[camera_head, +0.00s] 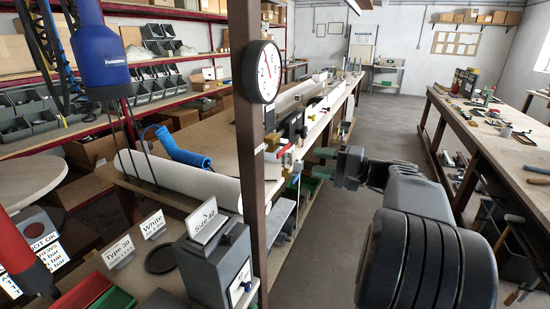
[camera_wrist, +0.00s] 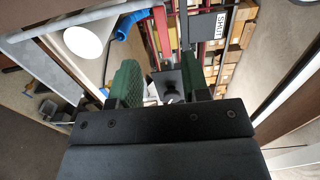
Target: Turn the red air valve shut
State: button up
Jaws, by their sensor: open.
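A small red part (camera_head: 286,151), which looks like the valve handle, shows beside the dark upright post in the head view. Its exact angle is too small to tell. My gripper (camera_head: 318,163) is just right of it, with the fingers pointing left toward the post. In the wrist view my gripper (camera_wrist: 160,88) has its two green fingers spread apart. A dark fitting (camera_wrist: 171,82) shows between the fingers, and I cannot tell whether they touch it. A red bar (camera_wrist: 162,32) lies beyond the fingers; I cannot tell whether it is the valve. A "SHUT" sign (camera_wrist: 207,28) is to its right.
A second bench (camera_head: 500,150) stands right. The grey aisle floor (camera_head: 385,120) is clear.

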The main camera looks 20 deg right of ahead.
aim_at(282, 154)
jog(key=p+x, duration=0.2)
jog(key=x, duration=1.1)
jog(key=shift+p, duration=0.35)
grip_shut()
